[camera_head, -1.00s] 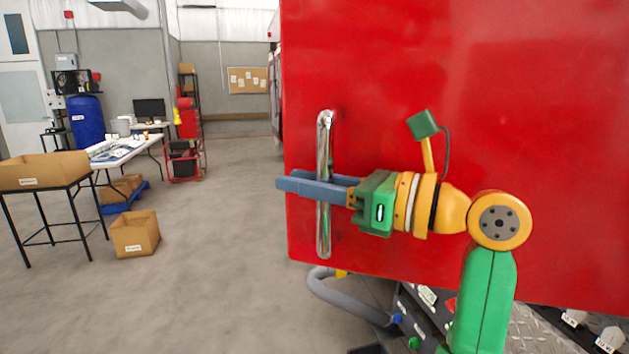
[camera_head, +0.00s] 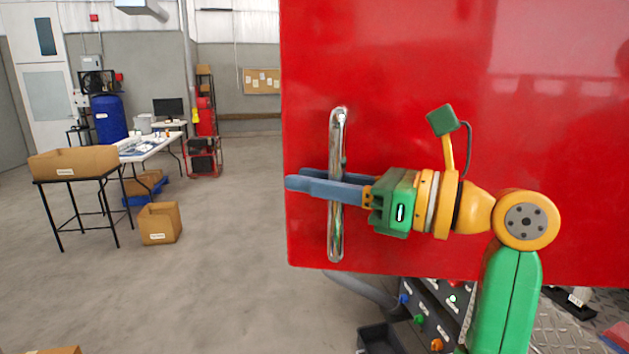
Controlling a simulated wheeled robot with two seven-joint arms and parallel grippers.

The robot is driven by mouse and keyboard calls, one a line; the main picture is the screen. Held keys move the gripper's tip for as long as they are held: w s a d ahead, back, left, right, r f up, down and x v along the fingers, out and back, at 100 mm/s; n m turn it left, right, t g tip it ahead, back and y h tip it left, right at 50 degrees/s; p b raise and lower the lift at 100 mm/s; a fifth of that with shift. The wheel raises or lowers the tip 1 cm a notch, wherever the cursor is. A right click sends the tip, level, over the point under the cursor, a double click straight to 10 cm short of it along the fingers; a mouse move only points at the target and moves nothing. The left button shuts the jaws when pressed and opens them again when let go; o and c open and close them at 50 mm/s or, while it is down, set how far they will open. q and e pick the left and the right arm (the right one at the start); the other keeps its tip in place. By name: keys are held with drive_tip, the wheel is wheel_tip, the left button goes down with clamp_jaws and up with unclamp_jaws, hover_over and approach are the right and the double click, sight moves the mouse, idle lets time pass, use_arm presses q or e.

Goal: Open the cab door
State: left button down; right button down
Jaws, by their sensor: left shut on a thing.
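The red cab door (camera_head: 400,90) fills the right half of the head view, its free edge at its left side. A chrome vertical bar handle (camera_head: 337,235) stands near that edge. My left gripper (camera_head: 318,187) comes across from the right, with its blue-grey fingers around the handle at about mid-height, and is shut on it. Whatever lies behind the door is hidden. My right gripper does not show.
A control panel with coloured knobs (camera_head: 430,325) and a metal step are below the door. A black stand with a cardboard box (camera_head: 75,162), another box (camera_head: 159,223) on the floor and a table are at left. The middle floor is clear.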

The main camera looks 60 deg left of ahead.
use_arm(q)
drive_tip(key=shift+r, duration=0.1)
drive_tip(key=c, duration=0.9)
unclamp_jaws()
drive_tip(key=shift+o, duration=1.1)
drive_tip(key=shift+s+d, duration=0.1)
drive_tip(key=b+v, duration=0.1)
drive_tip(key=v, duration=0.6)
drive_tip(key=shift+d, duration=0.15)
